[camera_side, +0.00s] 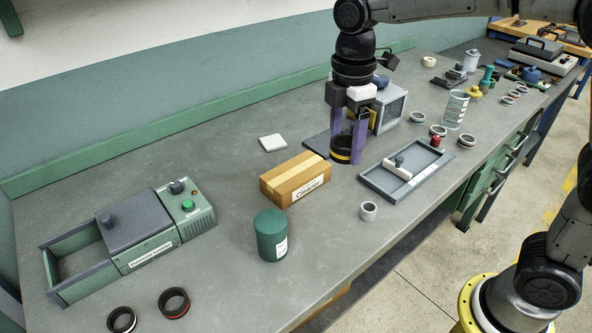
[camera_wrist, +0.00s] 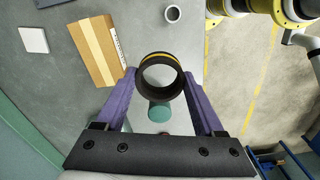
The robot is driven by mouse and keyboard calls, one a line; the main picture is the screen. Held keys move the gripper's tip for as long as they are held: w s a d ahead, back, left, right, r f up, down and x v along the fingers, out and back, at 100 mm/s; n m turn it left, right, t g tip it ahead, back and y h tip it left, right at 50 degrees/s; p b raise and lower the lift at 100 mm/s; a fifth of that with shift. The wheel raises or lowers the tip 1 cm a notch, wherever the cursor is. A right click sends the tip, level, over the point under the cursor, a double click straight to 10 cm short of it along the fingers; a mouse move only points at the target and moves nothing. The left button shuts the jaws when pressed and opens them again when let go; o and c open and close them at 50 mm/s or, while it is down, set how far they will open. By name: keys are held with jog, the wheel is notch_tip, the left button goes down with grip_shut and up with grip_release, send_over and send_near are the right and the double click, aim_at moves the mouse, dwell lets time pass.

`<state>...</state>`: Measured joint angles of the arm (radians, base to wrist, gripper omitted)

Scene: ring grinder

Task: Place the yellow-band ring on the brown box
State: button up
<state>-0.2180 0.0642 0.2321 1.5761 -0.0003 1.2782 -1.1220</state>
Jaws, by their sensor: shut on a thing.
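The yellow-band ring (camera_side: 342,153) is black with a yellow stripe. My gripper (camera_side: 347,150) points down with its purple fingers shut on it. In the wrist view the ring (camera_wrist: 161,78) sits between the fingertips (camera_wrist: 160,82), its opening facing the camera. The brown box (camera_side: 296,178) is a cardboard carton with a lighter tape strip and a "Cleaner" label. It lies flat on the bench to the left of and nearer than the ring in the side view. The box also shows in the wrist view (camera_wrist: 95,50), left of the ring and apart from it. Its top is bare.
A green canister (camera_side: 270,236) stands in front of the box. A grey tray (camera_side: 407,172) with a white slider lies right of my gripper, and a small grey ring (camera_side: 368,211) stands nearby. A white tile (camera_side: 272,142) lies behind the box. A green-grey machine (camera_side: 140,230) and two dark rings (camera_side: 174,302) are at left.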

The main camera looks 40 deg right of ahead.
jog(key=d, duration=0.2)
send_over(296, 170)
jog(key=s, duration=0.2)
jog(key=shift+m, duration=0.4)
jog(key=f, duration=0.8)
jog(key=shift+w+d, duration=0.1)
jog(key=shift+w, duration=0.15)
jog(key=shift+w+f, duration=0.5)
jog(key=shift+f, duration=0.1)
jog(key=shift+w+f, duration=0.15)
jog(key=shift+f, duration=0.75)
jog(key=shift+w+f, duration=0.1)
jog(key=shift+f, duration=0.75)
jog(key=shift+f, duration=0.15)
jog(key=o, duration=1.6)
jog(key=shift+c, duration=0.2)
